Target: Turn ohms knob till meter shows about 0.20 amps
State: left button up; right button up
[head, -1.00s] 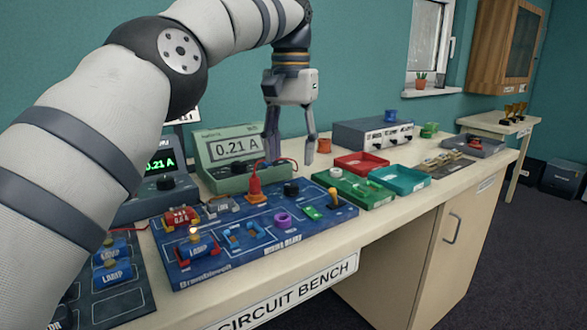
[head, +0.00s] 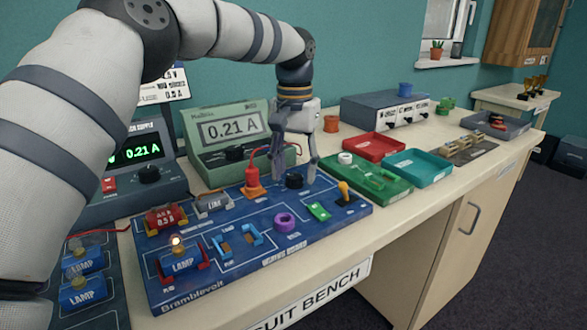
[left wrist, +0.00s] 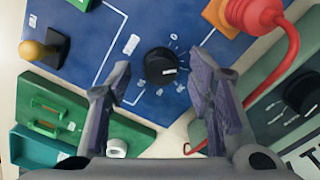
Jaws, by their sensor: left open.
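The black ohms knob (head: 294,181) stands on the blue wiring board (head: 262,262). In the left wrist view the knob (left wrist: 161,66) shows a white pointer line and lies between and just beyond the fingertips. My left gripper (head: 293,179) is open above the knob, with one finger to each side; I cannot tell whether it touches. In the left wrist view the gripper (left wrist: 163,75) holds nothing. The green meter (head: 236,135) behind the board reads 0.21 A. The power supply (head: 135,165) at the left also shows 0.21 A. My right gripper is not in view.
A red probe plug (head: 253,178) with a red lead stands left of the knob. A lit lamp block (head: 182,262) sits at the board's front left. A yellow-tipped switch (head: 344,190), green board (head: 372,185), red tray (head: 374,146) and teal tray (head: 418,167) lie to the right.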

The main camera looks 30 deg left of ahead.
pick_arm(q)
jog(key=shift+f, duration=0.4)
grip_shut()
jog(key=shift+r+m, duration=0.25)
jog(key=shift+m, duration=0.15)
jog(key=shift+m+p, duration=0.4)
jog(key=shift+w+f+m, duration=0.1)
jog(key=shift+f+m, duration=0.15)
jog(key=shift+m, duration=0.05)
grip_release()
